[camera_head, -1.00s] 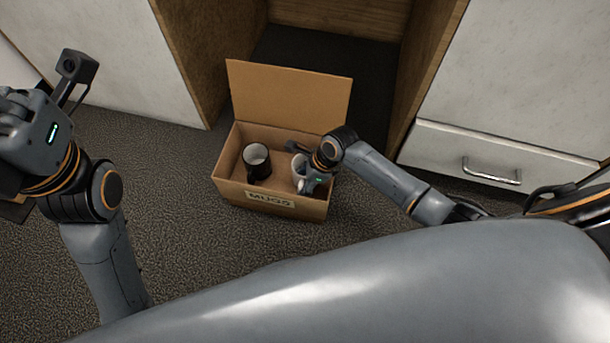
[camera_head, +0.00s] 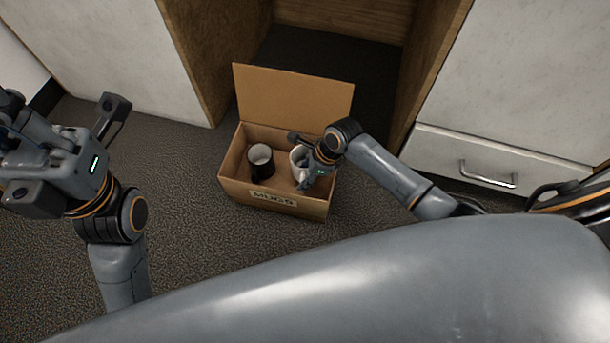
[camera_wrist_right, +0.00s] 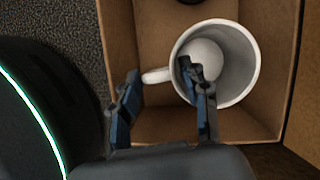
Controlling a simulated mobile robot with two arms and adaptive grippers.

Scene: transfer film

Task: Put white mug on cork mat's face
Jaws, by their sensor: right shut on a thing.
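The white mug (camera_head: 297,158) is in the right part of an open cardboard box labelled "MUGS". In the right wrist view the white mug (camera_wrist_right: 244,62) shows its open mouth, with the handle towards the left. My right gripper (camera_head: 307,179) is shut on it at the handle side. In the wrist view one finger of the right gripper (camera_wrist_right: 160,73) reaches inside the mouth and the other is outside beyond the handle. I cannot tell whether the mug's base touches the box floor. My left gripper (camera_head: 28,160) is raised at the far left; its fingers are unclear. I see no cork mat.
The cardboard box (camera_head: 233,191) stands on dark carpet, its rear flap (camera_head: 293,95) upright. A black mug (camera_head: 262,169) with a pale inside stands left of the white one. An open wooden cabinet (camera_head: 190,45) is behind, and a white drawer (camera_head: 465,160) is at right.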

